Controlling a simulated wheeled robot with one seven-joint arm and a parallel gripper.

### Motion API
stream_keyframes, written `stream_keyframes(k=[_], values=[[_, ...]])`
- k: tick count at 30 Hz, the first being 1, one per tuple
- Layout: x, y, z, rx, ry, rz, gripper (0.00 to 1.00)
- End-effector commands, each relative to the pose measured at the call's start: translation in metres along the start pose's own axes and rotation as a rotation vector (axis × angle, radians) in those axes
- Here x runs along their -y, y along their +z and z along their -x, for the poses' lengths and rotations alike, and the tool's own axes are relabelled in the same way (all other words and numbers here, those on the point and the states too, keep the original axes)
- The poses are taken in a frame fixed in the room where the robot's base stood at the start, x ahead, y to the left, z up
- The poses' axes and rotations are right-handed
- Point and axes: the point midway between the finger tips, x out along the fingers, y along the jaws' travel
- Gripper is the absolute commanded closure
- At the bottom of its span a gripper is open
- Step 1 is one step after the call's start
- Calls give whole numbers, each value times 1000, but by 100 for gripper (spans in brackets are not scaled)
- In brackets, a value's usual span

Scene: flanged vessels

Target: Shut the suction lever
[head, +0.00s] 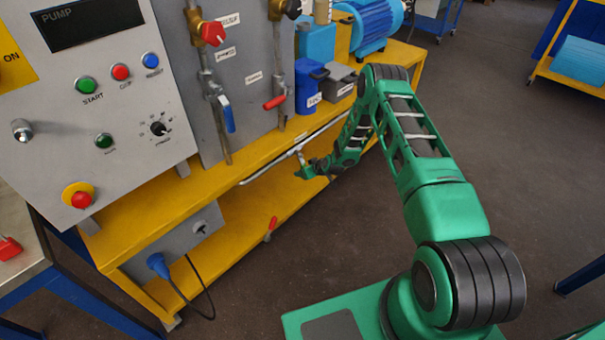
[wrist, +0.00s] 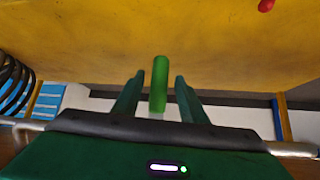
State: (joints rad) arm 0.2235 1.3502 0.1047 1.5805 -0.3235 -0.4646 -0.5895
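My gripper (head: 306,172) is at the front edge of the yellow bench, beside a pale pipe. In the wrist view its two fingers (wrist: 158,77) are open, one on each side of a green lever handle (wrist: 160,84), with a visible gap on both sides. In the head view this green handle cannot be told apart from my green gripper. A blue lever (head: 227,114) and a red lever (head: 275,102) sit on vertical pipes above the bench. The labels are too small to read, so I cannot tell which lever is named suction.
The yellow bench (head: 165,205) carries a control panel (head: 115,110), blue containers (head: 308,92) and a blue motor (head: 372,22). The pale pipe (head: 275,163) runs along its front edge. Another red handle (head: 273,223) is lower down.

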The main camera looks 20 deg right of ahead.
Motion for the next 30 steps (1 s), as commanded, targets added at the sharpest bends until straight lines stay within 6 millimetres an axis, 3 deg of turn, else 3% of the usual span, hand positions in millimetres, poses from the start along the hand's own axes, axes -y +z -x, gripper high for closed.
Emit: stream_keyframes(k=[15,21,30], values=[[0,0,86,1,0,-2,61],[0,1,98,2,-1,-1,61],[0,1,99,2,-1,-1,61]])
